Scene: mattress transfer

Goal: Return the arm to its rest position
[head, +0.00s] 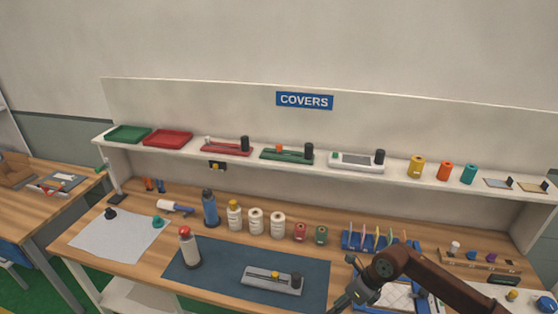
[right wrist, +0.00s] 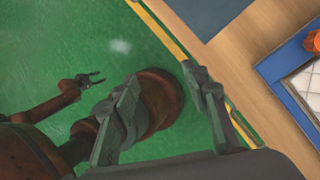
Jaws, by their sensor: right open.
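My right arm comes in from the lower right of the head view. Its gripper (head: 350,284) is over the front edge of the workbench, beside the blue mat's right end. In the right wrist view the right gripper's fingers (right wrist: 160,76) are spread apart with nothing between them. Below them show the green floor and part of my own base. My left gripper (right wrist: 94,78) shows small at the left of the right wrist view, its jaws apart and empty, above the green floor. It is not seen in the head view.
The workbench (head: 140,283) carries a blue mat (head: 225,270) with a grey device (head: 272,280) and a red-capped bottle (head: 189,248). A blue rack (head: 356,241) stands close behind my right arm. A shelf (head: 345,172) with trays and devices runs along the back.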

